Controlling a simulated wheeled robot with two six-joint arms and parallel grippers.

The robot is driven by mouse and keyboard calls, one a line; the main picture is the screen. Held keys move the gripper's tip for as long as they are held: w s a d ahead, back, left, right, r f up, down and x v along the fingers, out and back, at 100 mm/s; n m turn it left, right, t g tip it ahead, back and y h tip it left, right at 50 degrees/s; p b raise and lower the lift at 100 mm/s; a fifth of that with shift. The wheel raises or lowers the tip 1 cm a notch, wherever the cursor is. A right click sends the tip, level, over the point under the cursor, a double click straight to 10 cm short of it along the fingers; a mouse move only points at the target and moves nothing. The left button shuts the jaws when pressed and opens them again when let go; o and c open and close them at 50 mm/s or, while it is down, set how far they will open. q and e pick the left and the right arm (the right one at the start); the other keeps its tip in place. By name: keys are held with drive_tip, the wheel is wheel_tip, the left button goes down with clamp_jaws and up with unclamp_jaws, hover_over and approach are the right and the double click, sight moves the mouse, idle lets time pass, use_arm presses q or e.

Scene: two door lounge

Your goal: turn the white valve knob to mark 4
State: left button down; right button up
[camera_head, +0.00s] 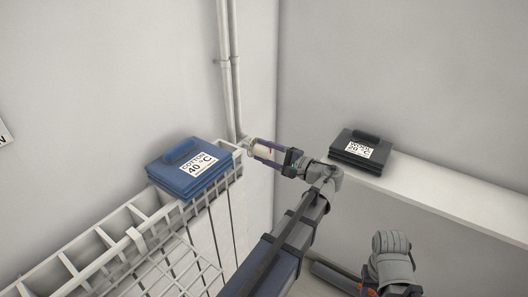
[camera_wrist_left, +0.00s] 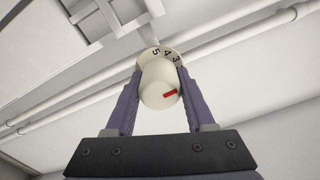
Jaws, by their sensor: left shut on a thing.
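The white valve knob (camera_wrist_left: 155,82) sits between the two purple fingers of my left gripper (camera_wrist_left: 160,98) in the left wrist view. The fingers are shut on its sides. The marks 5, 4 and 3 show on the white collar (camera_wrist_left: 167,54) behind the knob; other marks are hidden. In the head view my left gripper (camera_head: 262,152) holds the cream-white knob (camera_head: 263,151) at the radiator's right end, beside the wall pipes.
A white radiator (camera_head: 231,208) with a grille top runs along the left wall. A blue folded stack labelled COTTON 40 °C (camera_head: 183,180) lies on it. A dark stack labelled WOOL (camera_head: 345,157) lies on the white ledge (camera_head: 440,200) at right. Vertical pipes (camera_head: 232,75) rise near the corner.

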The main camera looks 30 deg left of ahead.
sight(271, 154)
use_arm(q)
drive_tip(key=n, duration=0.4)
drive_tip(key=shift+n, duration=2.1)
drive_tip(key=shift+s, duration=0.1)
drive_tip(key=shift+c, duration=1.3)
unclamp_jaws()
drive_tip(key=d, duration=0.8)
drive_tip(key=shift+s, duration=0.25)
